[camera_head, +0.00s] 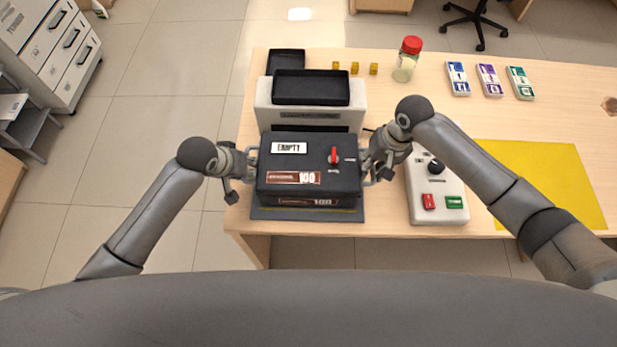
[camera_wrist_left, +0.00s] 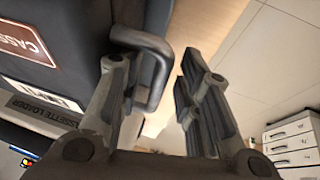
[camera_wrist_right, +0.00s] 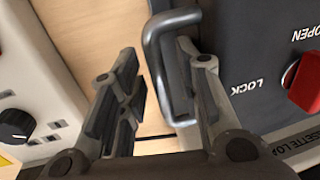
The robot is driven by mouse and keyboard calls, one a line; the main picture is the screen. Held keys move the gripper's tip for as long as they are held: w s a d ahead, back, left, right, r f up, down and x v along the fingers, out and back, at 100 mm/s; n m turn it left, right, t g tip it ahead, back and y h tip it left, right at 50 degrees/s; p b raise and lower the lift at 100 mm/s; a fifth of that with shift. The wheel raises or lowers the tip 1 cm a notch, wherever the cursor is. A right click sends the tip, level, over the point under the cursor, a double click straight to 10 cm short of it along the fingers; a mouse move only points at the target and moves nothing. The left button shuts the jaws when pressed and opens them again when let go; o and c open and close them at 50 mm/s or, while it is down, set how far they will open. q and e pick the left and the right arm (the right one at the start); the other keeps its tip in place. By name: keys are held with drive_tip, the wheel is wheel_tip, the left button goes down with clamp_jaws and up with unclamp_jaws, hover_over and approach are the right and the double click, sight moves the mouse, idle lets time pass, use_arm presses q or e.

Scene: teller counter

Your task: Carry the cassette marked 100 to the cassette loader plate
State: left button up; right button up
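The dark cassette marked 100 (camera_head: 283,163) sits on the grey cassette loader plate (camera_head: 350,216), whose front strip shows below it. The cassette has an EMPTY label and a red knob (camera_head: 334,156), with OPEN and LOCK lettering in the right wrist view. My left gripper (camera_head: 243,165) is open at the left handle (camera_wrist_left: 155,75), one finger inside the loop and one outside. My right gripper (camera_head: 371,166) is open at the right handle (camera_wrist_right: 152,60) in the same way, with a gap to the outer finger. The cassette's underside is hidden.
The white loader housing (camera_head: 262,95) with a black tray (camera_head: 311,87) stands behind the cassette. A control box (camera_head: 437,203) with red and green buttons is close on the right. A red-lidded jar (camera_head: 405,65), several banknote bundles and a yellow mat (camera_head: 545,165) are farther off.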

use_arm(q)
drive_tip(key=shift+w, duration=0.1)
drive_tip(key=shift+r, duration=0.2)
use_arm(e)
drive_tip(key=shift+r, duration=0.15)
use_arm(q)
drive_tip(key=v, duration=0.7)
drive_tip(key=shift+s+r, duration=0.2)
drive_tip(key=shift+s, duration=0.05)
use_arm(e)
wheel_tip(320, 180, up, 11)
drive_tip(key=d, duration=0.2)
drive_tip(key=shift+r, duration=0.2)
use_arm(q)
drive_tip(key=shift+a, duration=0.1)
use_arm(e)
drive_tip(key=shift+s, duration=0.1)
